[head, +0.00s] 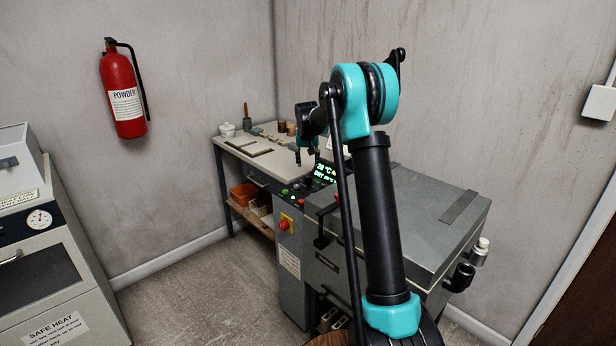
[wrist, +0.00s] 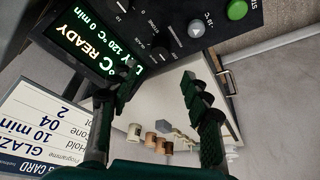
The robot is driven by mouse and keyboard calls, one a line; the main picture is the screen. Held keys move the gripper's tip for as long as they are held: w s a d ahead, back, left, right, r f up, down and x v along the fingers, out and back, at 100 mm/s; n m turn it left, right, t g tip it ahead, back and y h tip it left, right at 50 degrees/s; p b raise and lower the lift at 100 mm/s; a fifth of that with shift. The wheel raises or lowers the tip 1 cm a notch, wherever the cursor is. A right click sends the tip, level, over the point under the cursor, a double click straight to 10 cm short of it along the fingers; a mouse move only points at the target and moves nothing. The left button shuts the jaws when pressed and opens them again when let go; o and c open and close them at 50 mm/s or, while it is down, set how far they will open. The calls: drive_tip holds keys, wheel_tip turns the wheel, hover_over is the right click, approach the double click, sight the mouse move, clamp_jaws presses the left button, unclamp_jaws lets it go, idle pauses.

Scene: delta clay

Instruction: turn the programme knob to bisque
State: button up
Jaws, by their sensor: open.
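The control panel (wrist: 180,25) shows upside down at the top of the wrist view, with small dark knobs. One knob (wrist: 160,53) lies just beyond my gripper (wrist: 157,80); I cannot tell whether it is the programme knob, as its lettering is too small. My gripper is open, its two dark fingers wide apart with nothing between them. The lit display (wrist: 95,40) reads READY and what looks like DRY 120 °C 0 min. In the head view my gripper (head: 307,160) hangs above the panel, just left of the display (head: 324,174).
A card (wrist: 35,125) reading GLAZE and 10 min stands near the display. A green button (wrist: 237,9) sits at the panel's end. The grey kiln (head: 400,225) is on the right, a red knob (head: 285,224) on the cabinet front. A workbench (head: 240,148) with small pots is behind.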

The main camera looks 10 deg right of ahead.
sight(308, 177)
drive_tip(key=x, duration=0.9)
drive_tip(key=shift+f, duration=0.1)
clamp_jaws()
drive_tip(key=shift+m, duration=0.3)
drive_tip(key=m+h, duration=0.1)
drive_tip(key=m, duration=0.1)
drive_tip(key=m+g+h, duration=0.1)
drive_tip(key=m, duration=0.2)
drive_tip(key=shift+w+a+m, duration=0.1)
drive_tip(key=shift+a+m, duration=0.05)
drive_tip(key=shift+m, duration=0.15)
drive_tip(key=m, duration=0.2)
drive_tip(key=m+g+h, duration=0.1)
drive_tip(key=m, duration=0.2)
drive_tip(key=shift+w+g+h, duration=0.1)
drive_tip(key=shift+g+h, duration=0.2)
drive_tip(key=shift+m, duration=0.4)
